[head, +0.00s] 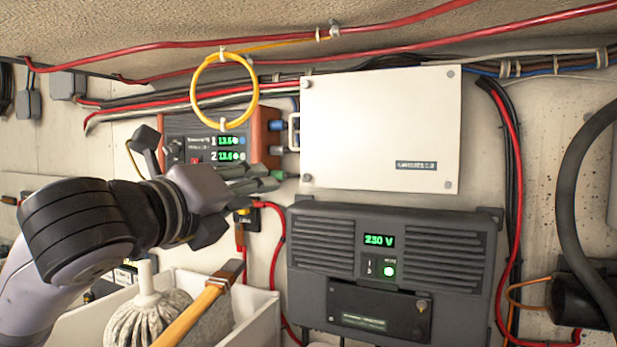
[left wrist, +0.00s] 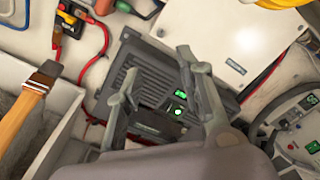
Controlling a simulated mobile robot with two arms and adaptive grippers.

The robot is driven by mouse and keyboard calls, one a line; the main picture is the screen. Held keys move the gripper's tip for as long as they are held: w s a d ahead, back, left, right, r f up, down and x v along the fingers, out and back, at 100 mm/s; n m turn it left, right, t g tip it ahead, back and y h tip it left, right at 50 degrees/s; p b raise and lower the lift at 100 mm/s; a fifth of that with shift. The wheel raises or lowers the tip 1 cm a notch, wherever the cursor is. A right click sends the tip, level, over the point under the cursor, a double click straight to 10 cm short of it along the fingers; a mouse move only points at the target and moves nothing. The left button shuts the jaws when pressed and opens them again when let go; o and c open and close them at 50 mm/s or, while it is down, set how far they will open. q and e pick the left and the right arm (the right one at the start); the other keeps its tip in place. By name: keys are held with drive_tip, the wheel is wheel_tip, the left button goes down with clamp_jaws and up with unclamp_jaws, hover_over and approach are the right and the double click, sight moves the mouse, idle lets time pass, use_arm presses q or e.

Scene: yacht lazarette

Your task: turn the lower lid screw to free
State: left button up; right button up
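A white rectangular lid (head: 380,125) is on the wall with grey screws at its corners. Its lower left screw (head: 307,179) and lower right screw (head: 448,186) both show in the head view. The lid also shows in the left wrist view (left wrist: 205,35). Below it, the dark 230 V unit (head: 320,240) has a small black cover (head: 365,300) with a brass-coloured screw (head: 422,305). My left gripper (head: 264,182) is left of the lid, near its lower left corner; its spread fingers in the left wrist view (left wrist: 157,65) hold nothing. My right gripper is out of view.
A red-brown device with green displays (head: 222,140) is behind my left gripper. A yellow cable loop (head: 197,98) hangs above. A pale bin (head: 262,308) holds a mop head (head: 145,315) and wooden handle (head: 190,318). Red cables (head: 513,170) and a thick black hose (head: 568,190) are at right.

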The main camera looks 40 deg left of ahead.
use_arm(q)
drive_tip(key=p, duration=0.3)
approach(304, 178)
drive_tip(key=p+x, duration=0.3)
drive_tip(key=x, duration=0.1)
drive_tip(key=p+x, duration=0.1)
drive_tip(key=p, duration=0.1)
drive_tip(key=shift+w+a+r+p, duration=0.15)
drive_tip(key=shift+w+r+p, duration=0.15)
drive_tip(key=shift+w+p, duration=0.1)
drive_tip(key=shift+w+a+p, duration=0.15)
drive_tip(key=shift+w+p, duration=0.4)
drive_tip(key=shift+w, duration=0.05)
drive_tip(key=shift+w+a+f, duration=0.1)
drive_tip(key=shift+w+f, duration=0.15)
drive_tip(key=shift+w, duration=0.1)
drive_tip(key=shift+c, duration=0.5)
drive_tip(key=c, duration=0.7)
clamp_jaws()
